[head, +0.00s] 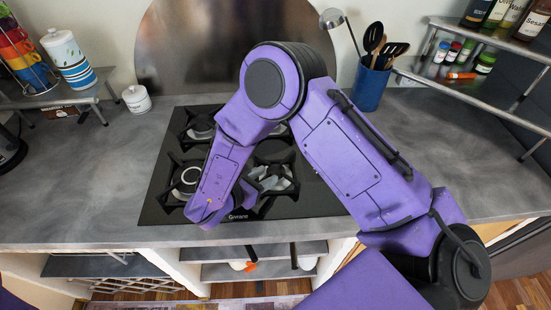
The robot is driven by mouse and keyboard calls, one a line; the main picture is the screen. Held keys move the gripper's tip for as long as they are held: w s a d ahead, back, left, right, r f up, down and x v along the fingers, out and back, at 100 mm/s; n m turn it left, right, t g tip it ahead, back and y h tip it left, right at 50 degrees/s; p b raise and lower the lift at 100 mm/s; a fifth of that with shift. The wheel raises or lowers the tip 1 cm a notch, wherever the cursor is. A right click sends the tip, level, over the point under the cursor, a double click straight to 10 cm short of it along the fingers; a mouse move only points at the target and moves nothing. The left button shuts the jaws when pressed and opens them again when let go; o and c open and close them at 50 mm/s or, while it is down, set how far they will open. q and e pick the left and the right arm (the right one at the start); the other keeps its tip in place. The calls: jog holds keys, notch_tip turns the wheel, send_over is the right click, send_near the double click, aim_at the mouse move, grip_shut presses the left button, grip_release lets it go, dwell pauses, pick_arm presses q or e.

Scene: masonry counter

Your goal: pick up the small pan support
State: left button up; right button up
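A black gas hob (315,200) is set into the counter. My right arm reaches over it from the right and bends down at the elbow. Its wrist is low over the front of the hob. A pale ring (190,175) shows at the front left burner, left of the wrist. I cannot make out the small pan support for certain; the arm hides part of the hob. My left gripper is out of view.
The grey counter (90,185) is clear left of the hob, and so is the right side. A blue utensil pot (370,88) stands behind right. A white lidded jar (137,99) is at back left. Right shelves hold jars and bottles. Open shelves (265,252) lie below.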

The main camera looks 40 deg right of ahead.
jog(key=shift+s, duration=0.15)
jog(key=shift+a, duration=0.1)
grip_shut()
jog(key=shift+r, duration=0.2)
jog(key=shift+w+r+b, duration=0.25)
jog(key=shift+r+b, duration=0.8)
jog(key=shift+b, duration=0.2)
jog(key=s+a+r+b, duration=0.4)
jog(key=s+a+r, duration=0.4)
jog(key=s+r, duration=0.2)
jog(key=shift+s+r, duration=0.3)
jog(key=shift+s, duration=0.6)
